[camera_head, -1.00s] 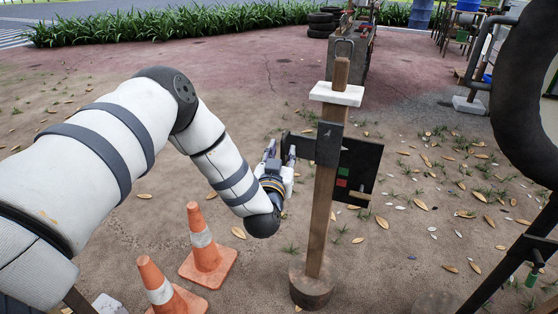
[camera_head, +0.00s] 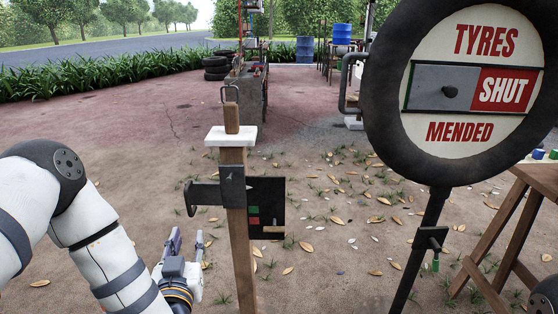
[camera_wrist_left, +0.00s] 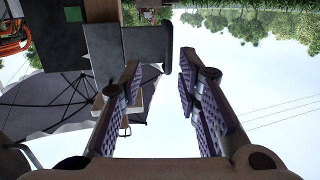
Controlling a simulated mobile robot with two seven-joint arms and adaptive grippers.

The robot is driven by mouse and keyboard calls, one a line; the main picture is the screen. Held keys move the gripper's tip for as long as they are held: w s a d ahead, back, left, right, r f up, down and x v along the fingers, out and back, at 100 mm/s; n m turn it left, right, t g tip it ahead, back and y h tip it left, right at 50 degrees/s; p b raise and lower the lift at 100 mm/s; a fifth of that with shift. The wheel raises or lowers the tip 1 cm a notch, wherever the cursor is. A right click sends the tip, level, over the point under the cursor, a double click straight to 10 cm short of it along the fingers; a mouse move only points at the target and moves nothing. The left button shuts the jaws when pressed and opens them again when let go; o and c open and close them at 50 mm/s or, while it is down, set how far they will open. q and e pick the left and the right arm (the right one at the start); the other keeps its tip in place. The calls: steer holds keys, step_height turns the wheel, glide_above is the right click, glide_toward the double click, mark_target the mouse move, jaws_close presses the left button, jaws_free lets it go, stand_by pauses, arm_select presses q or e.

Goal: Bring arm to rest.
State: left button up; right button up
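My left arm comes in from the left in the head view. My left gripper (camera_head: 187,246) stands low, to the left of a wooden post and apart from it. Its fingers point up and are spread with nothing between them. The left wrist view also shows its two padded fingers (camera_wrist_left: 160,85) apart, with sky between them. The post (camera_head: 235,225) carries a dark switch box (camera_head: 266,207) with a grey lever (camera_head: 203,193) reaching left. My right gripper is not in view.
A round tyre sign (camera_head: 451,130) reading "SHUT" stands on a dark pole (camera_head: 420,250) at the right. A wooden trestle (camera_head: 500,235) is beside it. Stacked tyres (camera_head: 216,69), a workbench (camera_head: 247,95) and blue barrels (camera_head: 304,50) are farther back. Leaf-strewn ground between post and sign is open.

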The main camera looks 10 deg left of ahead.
arm_select(q)
steer(key=s+d+f+m+g+h+p, duration=0.1)
steer(key=s+d+f+m+g+h, duration=0.2)
steer(key=s+f, duration=0.5)
steer(key=s+d+f+g+h, duration=0.3)
steer(key=s+d+f+g, duration=0.2)
steer(key=s+d+f, duration=0.15)
steer(key=s+f+g, duration=0.1)
steer(key=s+g, duration=0.4)
steer(key=s, duration=0.8)
steer(key=s+a+f+m+g+p, duration=0.1)
steer(key=s+g, duration=0.4)
steer(key=s, duration=0.9)
steer(key=shift+s+a+f+g, duration=0.2)
steer(key=shift+s+f+g, duration=0.05)
steer(key=shift+s+g, duration=0.05)
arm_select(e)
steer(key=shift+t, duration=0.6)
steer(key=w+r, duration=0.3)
